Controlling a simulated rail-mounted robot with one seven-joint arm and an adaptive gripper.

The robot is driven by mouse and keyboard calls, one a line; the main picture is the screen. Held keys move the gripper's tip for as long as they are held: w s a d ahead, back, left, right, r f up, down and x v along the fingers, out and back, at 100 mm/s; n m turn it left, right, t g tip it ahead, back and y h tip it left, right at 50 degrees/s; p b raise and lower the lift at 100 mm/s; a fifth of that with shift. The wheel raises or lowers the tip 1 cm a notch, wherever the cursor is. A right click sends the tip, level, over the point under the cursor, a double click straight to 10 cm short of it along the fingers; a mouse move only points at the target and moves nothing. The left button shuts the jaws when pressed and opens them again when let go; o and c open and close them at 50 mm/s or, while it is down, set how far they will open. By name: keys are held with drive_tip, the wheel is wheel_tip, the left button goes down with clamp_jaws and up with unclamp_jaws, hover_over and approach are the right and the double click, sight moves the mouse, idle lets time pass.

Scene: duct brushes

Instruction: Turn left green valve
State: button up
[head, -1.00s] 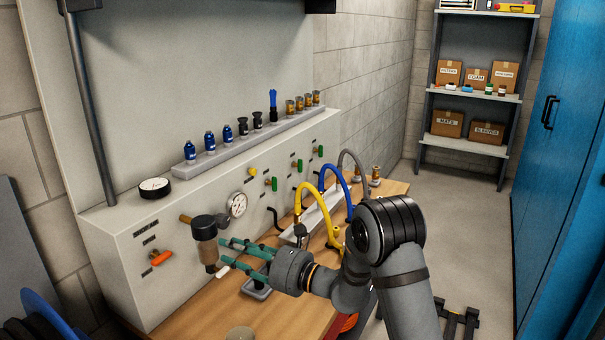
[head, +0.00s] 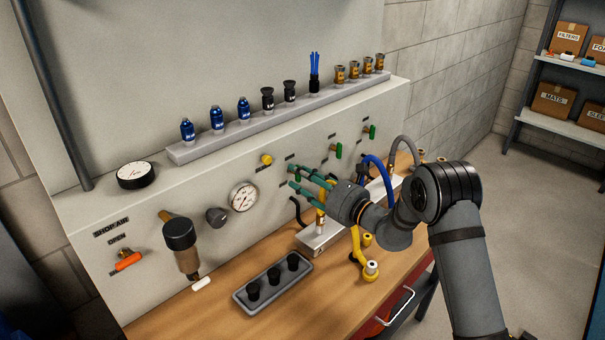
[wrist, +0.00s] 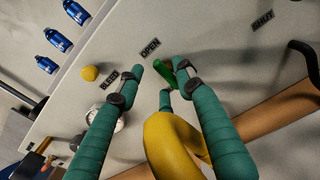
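The left green valve shows in the wrist view as a green handle (wrist: 160,74) on the grey panel, near an OPEN label (wrist: 150,48). In the head view my gripper hides it. My gripper (head: 293,176) has teal fingers reaching to the panel; in the wrist view the fingertips (wrist: 158,70) are spread apart on either side of the green handle. I cannot tell whether they touch it. Two more green valves, a middle one (head: 337,151) and a right one (head: 370,132), are on the panel farther right.
A yellow hose (wrist: 168,145) rises between the fingers in the wrist view. A blue hose (head: 377,170) and grey hose (head: 405,148) stand to the right. A yellow knob (head: 266,159) and gauge (head: 243,197) are left of the gripper. A tray (head: 272,283) with black fittings lies on the bench.

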drive_tip(key=shift+w+d, duration=0.15)
drive_tip(key=shift+c, duration=1)
clamp_jaws()
